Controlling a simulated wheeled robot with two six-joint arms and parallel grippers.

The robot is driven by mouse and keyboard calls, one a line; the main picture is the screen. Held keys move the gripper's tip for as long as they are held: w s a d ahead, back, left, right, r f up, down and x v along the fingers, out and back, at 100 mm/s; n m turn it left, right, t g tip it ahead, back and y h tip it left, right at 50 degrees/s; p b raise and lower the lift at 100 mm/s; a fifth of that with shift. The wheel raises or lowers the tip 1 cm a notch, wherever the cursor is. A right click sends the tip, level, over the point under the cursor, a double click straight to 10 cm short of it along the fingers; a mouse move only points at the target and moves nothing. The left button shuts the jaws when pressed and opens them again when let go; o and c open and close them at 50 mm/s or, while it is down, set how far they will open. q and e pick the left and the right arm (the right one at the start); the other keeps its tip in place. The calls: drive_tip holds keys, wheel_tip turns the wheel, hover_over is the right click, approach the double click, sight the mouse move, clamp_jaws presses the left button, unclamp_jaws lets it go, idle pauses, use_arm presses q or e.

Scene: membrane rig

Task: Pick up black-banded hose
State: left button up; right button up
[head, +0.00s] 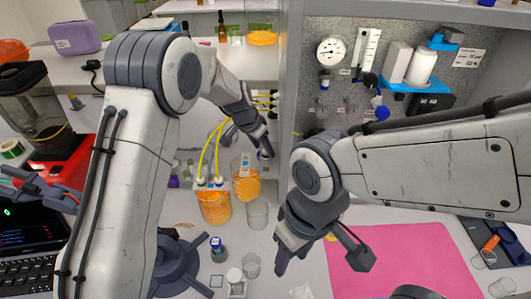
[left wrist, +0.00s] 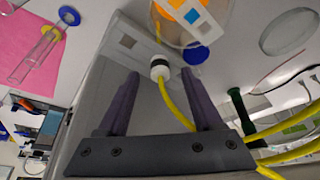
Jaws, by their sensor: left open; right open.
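The black-banded hose (left wrist: 158,70) shows in the left wrist view as a yellow tube with a white end fitting and a dark band. Its fitting appears between the fingertips of my left gripper (left wrist: 160,74), which is open. I cannot tell how far beyond them it is; no grip shows. In the head view my left gripper (head: 248,142) is near the yellow hoses (head: 212,142) at the orange-filled vessels. The black band cannot be made out there.
An orange-filled vessel (head: 214,207) with white fittings and another orange vessel (head: 246,184) stand close to my left gripper. Clear beakers (head: 257,214) stand in front. The pink mat (head: 410,262) lies at the right. A gauge panel (head: 345,95) stands behind.

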use_arm(q)
drive_tip(key=shift+x, duration=1.1)
clamp_jaws()
use_arm(e)
drive_tip(key=shift+r, duration=0.6)
